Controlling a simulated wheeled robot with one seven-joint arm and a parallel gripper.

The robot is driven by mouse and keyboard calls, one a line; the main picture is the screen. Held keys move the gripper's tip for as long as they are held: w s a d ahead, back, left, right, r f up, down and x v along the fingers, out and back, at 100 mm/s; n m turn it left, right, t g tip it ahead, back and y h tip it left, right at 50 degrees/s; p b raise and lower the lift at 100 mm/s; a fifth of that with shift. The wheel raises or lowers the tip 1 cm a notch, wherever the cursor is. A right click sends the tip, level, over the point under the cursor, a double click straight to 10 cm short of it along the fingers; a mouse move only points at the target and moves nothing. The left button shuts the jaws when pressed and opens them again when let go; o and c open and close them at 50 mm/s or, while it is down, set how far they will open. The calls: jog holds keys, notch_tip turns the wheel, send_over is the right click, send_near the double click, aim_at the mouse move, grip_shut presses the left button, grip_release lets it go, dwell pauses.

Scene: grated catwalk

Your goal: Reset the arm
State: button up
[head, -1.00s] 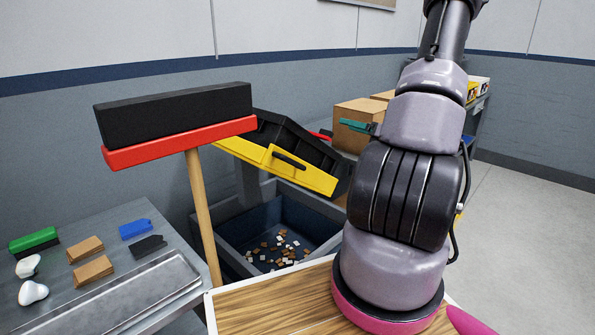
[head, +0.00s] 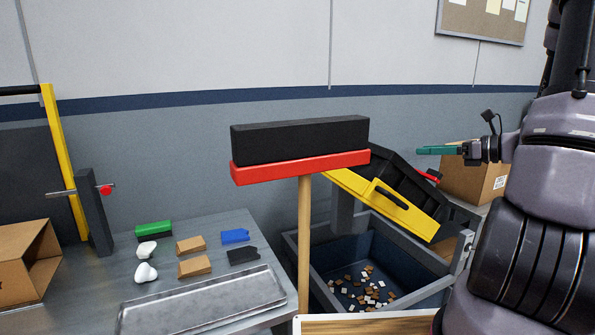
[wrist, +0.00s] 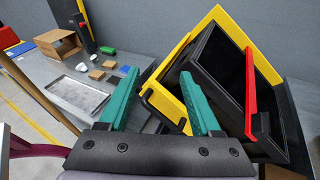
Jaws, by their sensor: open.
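My gripper (head: 424,150) is at the right in the head view, with its teal fingers pointing left. In the wrist view the two teal fingers stand wide apart with nothing between them, so my gripper (wrist: 160,75) is open and empty. In the head view it is up above the right part of a tilted black and yellow tote (head: 400,213). The tote also shows beyond the fingers in the wrist view (wrist: 232,24). Whether the fingers touch it is hard to tell. My arm fills the right edge of the head view.
A grey bin (head: 333,303) with small brown and white pieces stands below the tote. A broom with a red head (head: 300,168) stands upright before it. A metal table (head: 200,230) at left holds small blocks, white lumps and a shallow tray (head: 205,300). Cardboard boxes (head: 470,182) stand behind.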

jog(key=s+a+r+n+g+h, duration=0.2)
jog(key=s+a+r+n+g, duration=0.15)
jog(key=s+a+n, duration=0.3)
jog(key=s+a+r+n+g+h, duration=0.2)
jog(key=s+a+n+g, duration=0.25)
jog(key=a+n, duration=0.2)
jog(key=s+d+r+n+t+h, duration=0.1)
jog(key=s+r+n+t+h, duration=0.4)
jog(key=n, duration=0.5)
notch_tip(320, 180, up, 3)
jog(key=shift+s+d+f+h, duration=0.15)
jog(key=shift+s+h, duration=0.35)
jog(key=shift+s, duration=0.7)
